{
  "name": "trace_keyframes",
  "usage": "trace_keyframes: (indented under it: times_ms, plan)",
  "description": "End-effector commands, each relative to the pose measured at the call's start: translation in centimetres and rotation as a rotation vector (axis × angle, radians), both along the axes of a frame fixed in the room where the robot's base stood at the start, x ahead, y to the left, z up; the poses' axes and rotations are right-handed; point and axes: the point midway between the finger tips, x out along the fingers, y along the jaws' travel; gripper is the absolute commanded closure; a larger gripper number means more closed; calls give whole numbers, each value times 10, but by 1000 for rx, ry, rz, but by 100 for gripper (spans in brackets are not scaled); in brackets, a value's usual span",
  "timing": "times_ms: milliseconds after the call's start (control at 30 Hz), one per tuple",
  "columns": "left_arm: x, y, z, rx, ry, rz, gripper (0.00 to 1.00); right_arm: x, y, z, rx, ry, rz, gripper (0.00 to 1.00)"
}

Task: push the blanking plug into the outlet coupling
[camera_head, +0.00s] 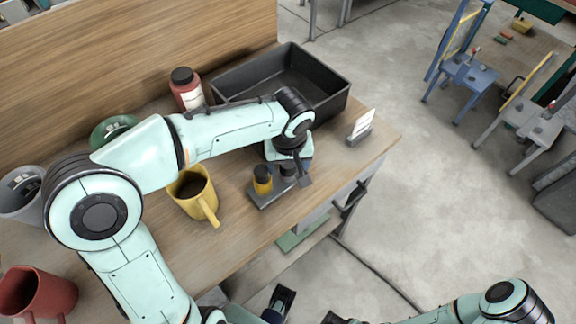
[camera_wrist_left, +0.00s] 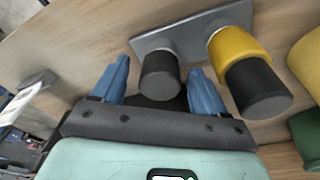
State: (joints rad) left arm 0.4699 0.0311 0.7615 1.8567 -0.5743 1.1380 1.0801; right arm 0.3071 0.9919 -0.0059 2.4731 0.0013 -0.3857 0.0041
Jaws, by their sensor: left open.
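A grey base plate (camera_head: 262,200) lies near the bench's front edge and carries two upright parts. One is a yellow collar (camera_wrist_left: 238,47) with a dark cylinder (camera_wrist_left: 259,88) standing out of its top. The other is a plain dark grey cylinder (camera_wrist_left: 160,75). I cannot tell for sure which part is the blanking plug or the outlet coupling. My left gripper (camera_wrist_left: 160,88) is open, its blue fingers on either side of the plain cylinder in the wrist view; contact is unclear. In the head view the wrist partly hides it. Dark finger-like parts show at the bottom edge, perhaps my right gripper (camera_head: 308,308).
A yellow mug (camera_head: 196,192) stands left of the plate. A black bin (camera_head: 330,98), a red bottle (camera_head: 187,90) and a white card in a stand (camera_head: 362,126) are behind and to the right. A red mug (camera_head: 38,295) is at lower left. Bare wood lies before the plate.

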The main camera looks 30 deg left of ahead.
Motion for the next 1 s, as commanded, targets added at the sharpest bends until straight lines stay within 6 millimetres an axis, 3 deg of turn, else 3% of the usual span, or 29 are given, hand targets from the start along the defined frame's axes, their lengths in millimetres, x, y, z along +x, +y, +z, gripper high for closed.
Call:
trace_keyframes:
  times_ms: [167,300,367,767,1000]
  plan:
    - [0,0,0,1,-1,0,27,0,0,0,0,0,0,100]
    - [0,0,1,1,-1,0,73,0,0,0,0,0,0,100]
    - [0,0,1,1,-1,0,89,0,0,0,0,0,0,100]
    - [0,0,7,1,-3,-1,89,0,0,1,0,-1,0,100]
    - [1,-1,42,0,-7,-1,90,2,0,8,0,-3,0,100]
